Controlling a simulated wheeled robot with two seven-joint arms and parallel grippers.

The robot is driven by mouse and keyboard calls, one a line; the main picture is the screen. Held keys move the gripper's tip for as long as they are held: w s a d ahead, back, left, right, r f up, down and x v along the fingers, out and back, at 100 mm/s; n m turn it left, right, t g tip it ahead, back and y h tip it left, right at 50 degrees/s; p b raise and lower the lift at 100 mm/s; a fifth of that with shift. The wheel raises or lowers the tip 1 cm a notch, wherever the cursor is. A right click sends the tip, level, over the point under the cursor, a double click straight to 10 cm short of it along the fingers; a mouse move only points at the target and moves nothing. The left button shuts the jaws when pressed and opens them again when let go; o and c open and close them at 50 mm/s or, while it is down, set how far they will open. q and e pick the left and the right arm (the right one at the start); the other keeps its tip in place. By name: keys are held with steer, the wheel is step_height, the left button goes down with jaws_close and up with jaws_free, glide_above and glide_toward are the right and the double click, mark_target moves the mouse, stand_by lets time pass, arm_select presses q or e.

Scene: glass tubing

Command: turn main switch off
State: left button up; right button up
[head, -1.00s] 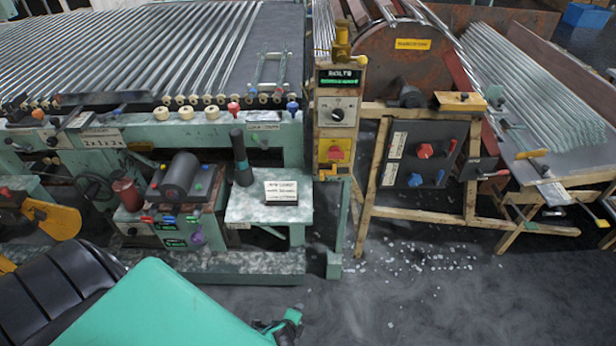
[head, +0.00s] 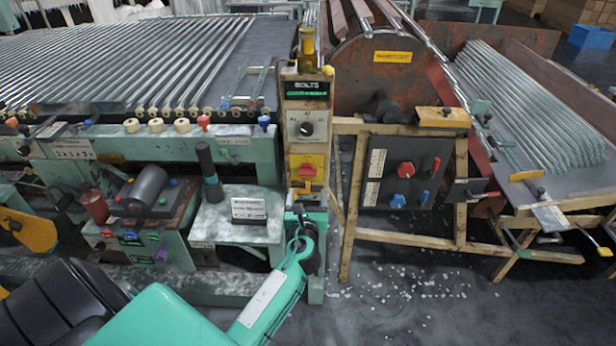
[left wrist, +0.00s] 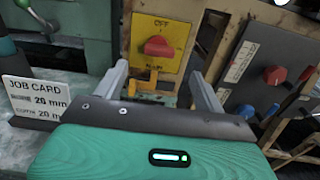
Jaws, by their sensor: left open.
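The main switch is a red rotary knob (head: 306,170) on a yellow plate (head: 318,160), low on the tan control post. In the left wrist view the knob (left wrist: 158,46) lies roughly horizontal, with "OFF" printed above it on the plate (left wrist: 141,32). My left gripper (head: 306,199) is just below the plate in the head view. In the left wrist view its two fingers (left wrist: 160,88) are spread apart and empty, with the knob ahead, between and beyond them. No contact with the knob shows. My right gripper is not in view.
A round selector (head: 306,129) sits above the switch under the BOLTS display (head: 307,88). A dark panel with red and blue knobs (head: 382,172) stands to the right. A job card (head: 248,208) and a dark cylinder (head: 208,172) stand on the bench at left.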

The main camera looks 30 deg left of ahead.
mark_target(308, 175)
arm_select(q)
steer(key=x, duration=0.9)
steer(key=shift+c, duration=0.4)
steer(key=shift+d, duration=0.1)
steer(key=c, duration=0.9)
